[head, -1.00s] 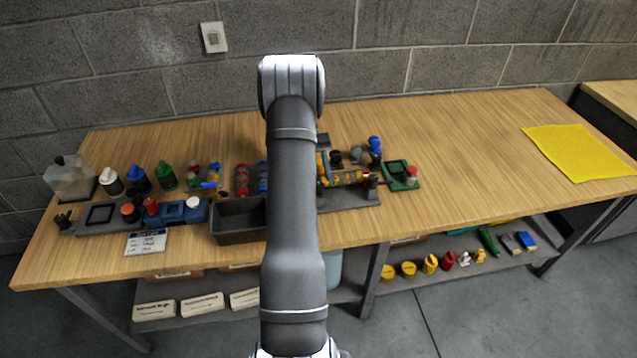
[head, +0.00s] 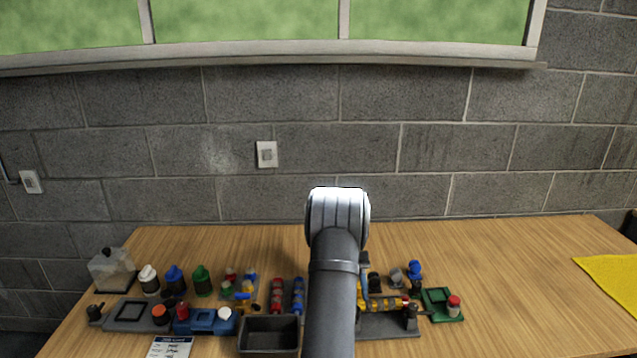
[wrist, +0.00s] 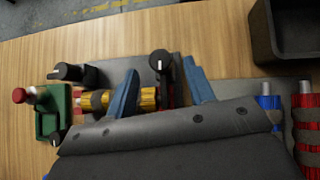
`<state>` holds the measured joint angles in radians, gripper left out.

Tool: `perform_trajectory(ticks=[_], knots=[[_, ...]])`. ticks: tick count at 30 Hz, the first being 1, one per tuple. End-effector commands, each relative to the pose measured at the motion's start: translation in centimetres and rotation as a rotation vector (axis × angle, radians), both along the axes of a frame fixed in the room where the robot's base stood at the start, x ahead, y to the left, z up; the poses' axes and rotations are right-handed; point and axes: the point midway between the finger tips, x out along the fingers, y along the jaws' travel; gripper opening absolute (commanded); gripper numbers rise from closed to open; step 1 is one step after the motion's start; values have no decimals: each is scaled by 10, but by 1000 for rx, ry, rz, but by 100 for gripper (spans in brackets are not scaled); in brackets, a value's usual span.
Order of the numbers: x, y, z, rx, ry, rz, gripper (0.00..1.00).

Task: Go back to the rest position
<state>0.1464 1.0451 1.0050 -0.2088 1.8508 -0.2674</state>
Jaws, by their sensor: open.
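My gripper (wrist: 160,82) is open in the wrist view, its two blue fingers apart above a grey fixture plate. A yellow-gold cylinder with grey bands (wrist: 115,102) lies on the plate and passes under the left finger. A black knob (wrist: 160,60) shows between the fingers. I see nothing held. In the head view my arm covers most of the gripper and part of the grey fixture plate (head: 385,326); the gold cylinder (head: 380,304) shows just right of the arm.
A dark open bin (head: 268,333) stands left of the arm. A green fixture (head: 440,304) is at right. The bench is clear beyond it, up to a yellow cloth (head: 610,275).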

Motion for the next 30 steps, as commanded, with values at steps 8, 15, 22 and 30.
perform_trajectory(ticks=[8, 15, 22, 30], knots=[[-31, -5, -31, 0, 2, -1, 49], [-34, -4, -34, -1, 0, 69, 49], [-34, -5, -34, -1, 0, 76, 49], [-31, -5, -32, 0, -2, 8, 49]])
